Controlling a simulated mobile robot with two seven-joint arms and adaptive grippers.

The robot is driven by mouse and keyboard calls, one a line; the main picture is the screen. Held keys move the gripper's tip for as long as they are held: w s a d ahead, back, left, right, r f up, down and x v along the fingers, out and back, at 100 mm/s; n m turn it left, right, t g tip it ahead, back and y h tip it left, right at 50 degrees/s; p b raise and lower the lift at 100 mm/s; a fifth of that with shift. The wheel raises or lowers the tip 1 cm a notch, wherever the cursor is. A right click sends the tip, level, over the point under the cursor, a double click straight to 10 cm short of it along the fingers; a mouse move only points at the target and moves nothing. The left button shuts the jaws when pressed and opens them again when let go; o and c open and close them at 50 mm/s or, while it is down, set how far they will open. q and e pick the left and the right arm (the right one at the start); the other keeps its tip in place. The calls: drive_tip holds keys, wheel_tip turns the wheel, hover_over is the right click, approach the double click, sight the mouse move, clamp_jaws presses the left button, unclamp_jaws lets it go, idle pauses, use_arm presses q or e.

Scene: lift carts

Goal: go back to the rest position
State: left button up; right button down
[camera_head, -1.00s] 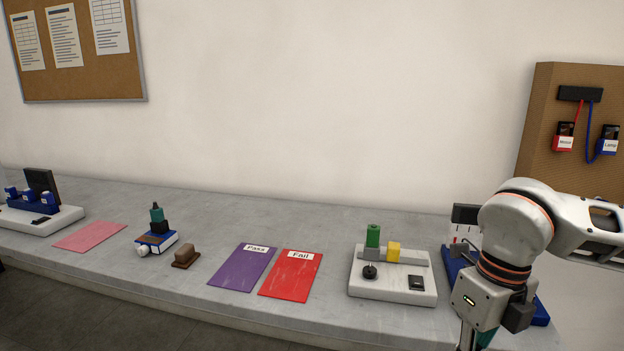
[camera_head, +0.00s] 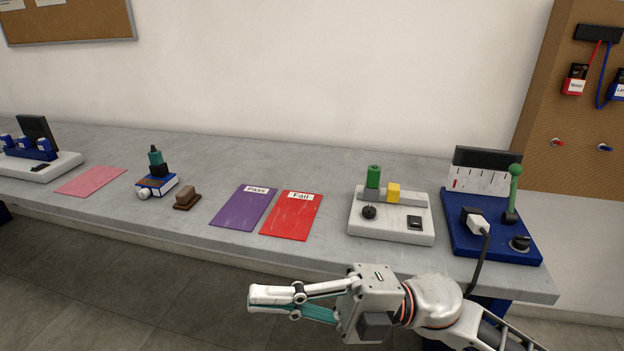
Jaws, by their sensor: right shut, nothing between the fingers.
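My right gripper (camera_head: 262,299) is shut and empty. It points left and hangs in front of the bench's front edge, over the floor and apart from everything on the bench. My right arm comes in from the lower right. My left gripper is not in view.
The grey bench (camera_head: 300,168) holds a blue station with a green lever (camera_head: 512,192), a white station (camera_head: 391,228), a red Fail mat (camera_head: 290,217), a purple Pass mat (camera_head: 243,208), a brown block (camera_head: 187,197) and a pink mat (camera_head: 90,181). The floor (camera_head: 120,300) in front is clear.

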drive_tip(key=w+d+f+m+t+h, duration=0.55)
drive_tip(key=w+f+m+t, duration=0.2)
drive_tip(key=m+t, duration=0.35)
drive_tip(key=w+d+f+m+t+h, duration=0.4)
drive_tip(key=w+d+f+m+t, duration=0.4)
drive_tip(key=m, duration=0.5)
drive_tip(key=s+d+f+m+g+h, duration=0.1)
drive_tip(key=s+d+f+m+h, duration=0.1)
drive_tip(key=f, duration=0.7)
drive_tip(key=s+d+f+m+g+h, duration=0.2)
drive_tip(key=s+d+f, duration=0.4)
drive_tip(key=s+f, duration=0.3)
drive_tip(key=s+d+f+m+g+h, duration=0.1)
drive_tip(key=s+d+f+m+h, duration=0.2)
drive_tip(key=f, duration=0.7)
drive_tip(key=s+d+h, duration=0.1)
drive_tip(key=s, duration=0.1)
drive_tip(key=shift+s+f+m+g+h, duration=0.35)
drive_tip(key=shift+m+g, duration=0.05)
